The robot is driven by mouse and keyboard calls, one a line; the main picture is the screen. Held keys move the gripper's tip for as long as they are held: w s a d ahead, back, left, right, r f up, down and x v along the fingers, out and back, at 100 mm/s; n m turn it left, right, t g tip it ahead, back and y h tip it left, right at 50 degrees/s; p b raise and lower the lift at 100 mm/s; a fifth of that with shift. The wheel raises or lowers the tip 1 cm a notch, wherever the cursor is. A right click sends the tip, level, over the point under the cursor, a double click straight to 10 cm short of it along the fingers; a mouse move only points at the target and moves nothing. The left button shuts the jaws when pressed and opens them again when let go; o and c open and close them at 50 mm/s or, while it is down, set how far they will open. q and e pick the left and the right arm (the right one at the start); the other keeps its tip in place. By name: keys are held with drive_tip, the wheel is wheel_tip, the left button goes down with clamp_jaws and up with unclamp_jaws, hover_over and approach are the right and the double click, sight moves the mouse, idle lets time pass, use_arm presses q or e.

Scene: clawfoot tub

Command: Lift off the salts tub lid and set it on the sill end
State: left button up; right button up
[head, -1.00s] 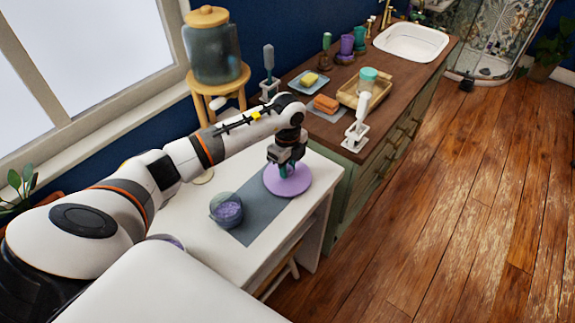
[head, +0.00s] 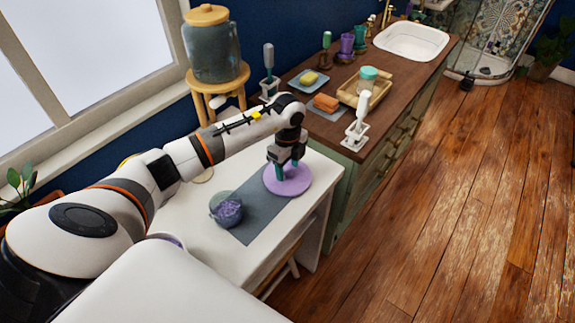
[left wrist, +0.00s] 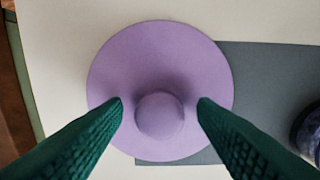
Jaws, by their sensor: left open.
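The purple lid (head: 288,180) lies flat at the far end of the white table, partly over the grey mat; its round knob (left wrist: 159,115) shows in the left wrist view. My left gripper (head: 288,169) is over the lid, open, with its green fingertips on either side of the knob and a gap showing on both sides. The salts tub (head: 226,209), a clear round tub with purple salts, stands uncovered on the near part of the mat. My right gripper is not in view.
The grey mat (head: 246,226) has bare room between tub and lid. A wooden stool (head: 197,93) with a large jar stands behind the table. The wooden counter (head: 330,143) with tray, soap and brushes adjoins the far end. The window sill (head: 95,115) runs along the left.

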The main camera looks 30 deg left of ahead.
use_arm(q)
drive_tip(key=shift+r, duration=0.1)
drive_tip(key=shift+r+p, duration=3.15)
drive_tip(key=shift+r, duration=0.75)
wheel_tip(320, 180, up, 12)
drive_tip(key=b, duration=0.3)
